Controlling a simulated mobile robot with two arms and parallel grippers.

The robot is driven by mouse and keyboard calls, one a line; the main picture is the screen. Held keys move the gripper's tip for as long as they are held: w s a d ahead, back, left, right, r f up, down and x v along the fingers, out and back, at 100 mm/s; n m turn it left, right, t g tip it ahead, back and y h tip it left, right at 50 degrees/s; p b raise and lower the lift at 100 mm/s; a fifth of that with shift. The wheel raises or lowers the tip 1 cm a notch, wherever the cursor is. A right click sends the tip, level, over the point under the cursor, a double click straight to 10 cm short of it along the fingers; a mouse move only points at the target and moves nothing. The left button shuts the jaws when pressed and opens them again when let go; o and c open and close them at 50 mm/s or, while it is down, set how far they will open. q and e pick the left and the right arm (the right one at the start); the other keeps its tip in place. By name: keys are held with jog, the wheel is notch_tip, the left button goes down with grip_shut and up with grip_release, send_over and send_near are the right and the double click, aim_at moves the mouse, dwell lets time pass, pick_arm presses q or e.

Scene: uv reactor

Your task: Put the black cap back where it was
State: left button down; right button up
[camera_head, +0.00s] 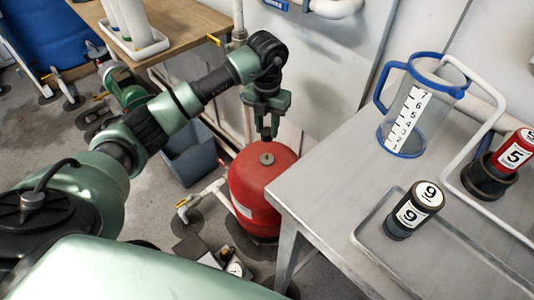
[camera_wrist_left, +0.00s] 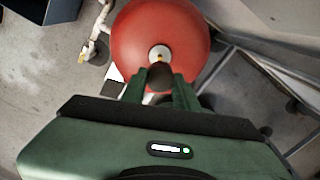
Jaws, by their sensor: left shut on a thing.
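My left gripper (camera_head: 266,132) is above the red tank (camera_head: 262,190), pointing down, with a gap between its fingertips and the tank top. In the left wrist view my left gripper (camera_wrist_left: 159,82) is shut on the small dark cap (camera_wrist_left: 160,76). The fingers hide part of the cap. The red tank (camera_wrist_left: 180,25) has a pale round fitting with a yellowish centre (camera_wrist_left: 160,53) on top, just beyond the cap in that view. In the head view the fitting (camera_head: 267,158) shows below the fingertips. My right gripper is not in view.
A metal table (camera_head: 330,180) stands right of the tank, its corner close by. It bears a blue-rimmed measuring jug (camera_head: 408,110), a black cylinder marked 9 (camera_head: 413,212) and a red one marked 5 (camera_head: 512,152). A grey bin (camera_head: 190,160) and pipes stand behind the tank.

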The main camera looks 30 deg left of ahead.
pick_arm(q)
jog(key=b, duration=0.1)
send_over(267, 155)
notch_tip(267, 155, down, 7)
jog(key=shift+f, duration=0.25)
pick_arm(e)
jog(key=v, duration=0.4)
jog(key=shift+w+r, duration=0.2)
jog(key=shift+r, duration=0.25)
pick_arm(q)
jog(key=shift+f+b, duration=0.35)
jog(key=shift+f, duration=0.2)
jog(key=c, duration=1.1)
grip_release()
jog(key=shift+o, duration=0.2)
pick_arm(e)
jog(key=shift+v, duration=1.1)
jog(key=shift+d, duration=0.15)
